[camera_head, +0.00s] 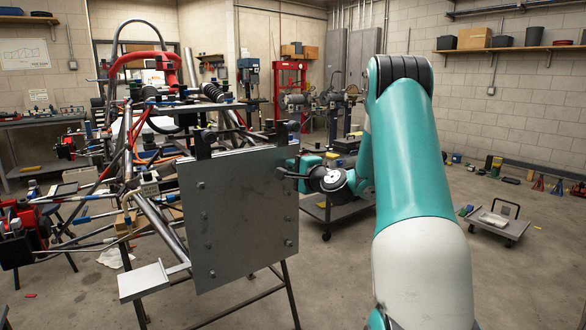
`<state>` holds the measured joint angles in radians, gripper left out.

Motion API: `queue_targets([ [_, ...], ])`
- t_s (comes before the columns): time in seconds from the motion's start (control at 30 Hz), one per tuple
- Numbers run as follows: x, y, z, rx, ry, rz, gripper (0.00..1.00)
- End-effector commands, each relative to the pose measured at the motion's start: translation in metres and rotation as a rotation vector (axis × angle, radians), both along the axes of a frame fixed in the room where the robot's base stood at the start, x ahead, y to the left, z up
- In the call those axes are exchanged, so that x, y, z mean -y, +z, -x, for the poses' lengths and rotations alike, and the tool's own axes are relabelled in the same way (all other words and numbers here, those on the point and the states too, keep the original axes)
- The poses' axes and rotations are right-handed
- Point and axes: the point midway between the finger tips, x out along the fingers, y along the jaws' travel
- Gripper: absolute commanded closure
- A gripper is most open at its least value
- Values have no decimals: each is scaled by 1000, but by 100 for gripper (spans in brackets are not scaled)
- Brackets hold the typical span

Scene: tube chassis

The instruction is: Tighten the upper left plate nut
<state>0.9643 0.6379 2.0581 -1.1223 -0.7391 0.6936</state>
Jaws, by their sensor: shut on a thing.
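A flat grey metal plate (240,220) stands upright on the front of the tube chassis. Small dark nuts or bolt heads show near its left and right edges. The upper left plate nut (201,185) is a small dark dot near the plate's left edge. My gripper (306,175) is at the plate's upper right edge, well to the right of that nut. It appears shut on a dark, slim tool (291,175), which looks like a wrench. The tool's end is near the upper right nut; I cannot tell whether they touch. The fingers are small and partly hidden by the wrist.
The tube chassis (172,235) with hoses and clamps is behind and left of the plate. A small grey shelf (146,281) juts out at lower left. A low cart (338,211) stands behind my arm. A wheeled dolly (497,224) is at right. Floor at lower right is clear.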

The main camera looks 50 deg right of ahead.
Motion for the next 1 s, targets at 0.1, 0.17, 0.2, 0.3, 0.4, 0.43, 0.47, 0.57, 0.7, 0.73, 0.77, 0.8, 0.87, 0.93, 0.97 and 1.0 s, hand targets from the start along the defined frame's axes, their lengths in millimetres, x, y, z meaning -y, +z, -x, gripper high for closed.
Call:
queue_targets([
  [0.1,-1,-3,1,-6,1,-4,100],
  [0.17,-1,-3,1,-6,1,-4,79],
  [0.2,-1,-3,1,-7,1,-3,70],
  [0.3,0,-2,1,-6,0,-1,55],
  [0.4,0,-2,0,-4,0,-1,55],
  [0.43,0,-2,0,-4,0,0,55],
  [0.47,0,-1,0,-3,0,0,55],
  [0.57,0,-1,1,-3,-1,0,55],
  [0.7,-2,-3,13,-4,-4,-1,55],
  [0.73,-3,-3,18,-3,-4,-1,55],
  [0.77,-4,-4,23,-3,-4,-1,55],
  [0.8,-6,-4,31,-2,-5,-1,55],
  [0.87,-9,-5,46,-3,-7,-2,55],
  [0.93,-13,-5,63,-3,-8,-1,55],
  [0.97,-15,-5,71,-4,-8,-3,55],
  [1.0,-17,-5,82,-3,-8,-2,55],
])
